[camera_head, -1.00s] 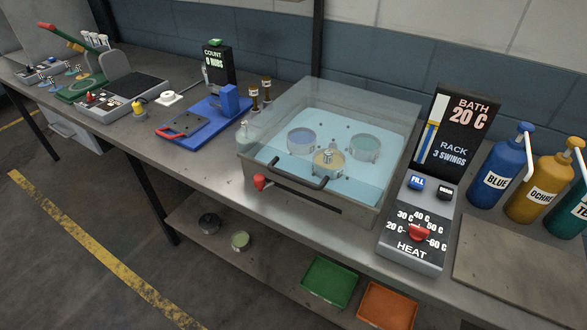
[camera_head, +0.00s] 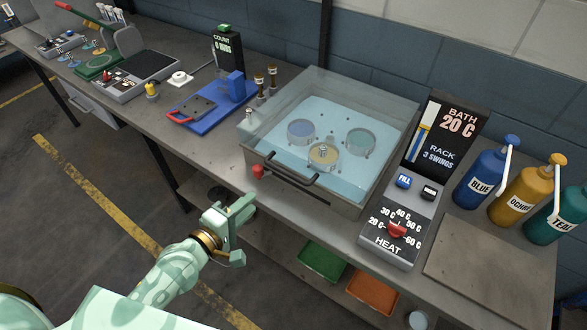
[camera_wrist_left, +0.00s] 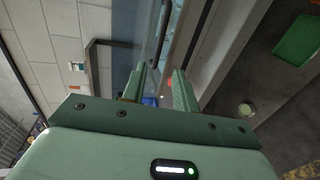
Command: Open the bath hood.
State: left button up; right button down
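The bath hood (camera_head: 345,85) is a clear, box-like cover lying closed over the steel bath (camera_head: 335,203) in the head view. A dark bar handle (camera_head: 290,172) runs along its front edge. A red knob (camera_head: 258,171) sits at the bath's front left corner. Through the hood show blue water and several round pots. My left gripper (camera_head: 243,232) is in front of the bench, below and left of the handle, apart from it. In the left wrist view its two fingers (camera_wrist_left: 160,85) stand apart with nothing between them. My right gripper is not in view.
The heat control panel (camera_head: 400,215) stands right of the bath, with bottles (camera_head: 525,192) beyond it. A blue stand (camera_head: 208,105) is at the left. Green (camera_head: 322,262) and orange (camera_head: 372,291) trays sit on the lower shelf. The floor in front is free.

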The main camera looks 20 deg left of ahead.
aim_at(285, 171)
pick_arm(q)
jog(key=b+x, duration=0.2)
jog(key=x, duration=1.3)
jog(key=shift+w+f, duration=0.1)
jog(key=shift+w, duration=0.25)
grip_shut()
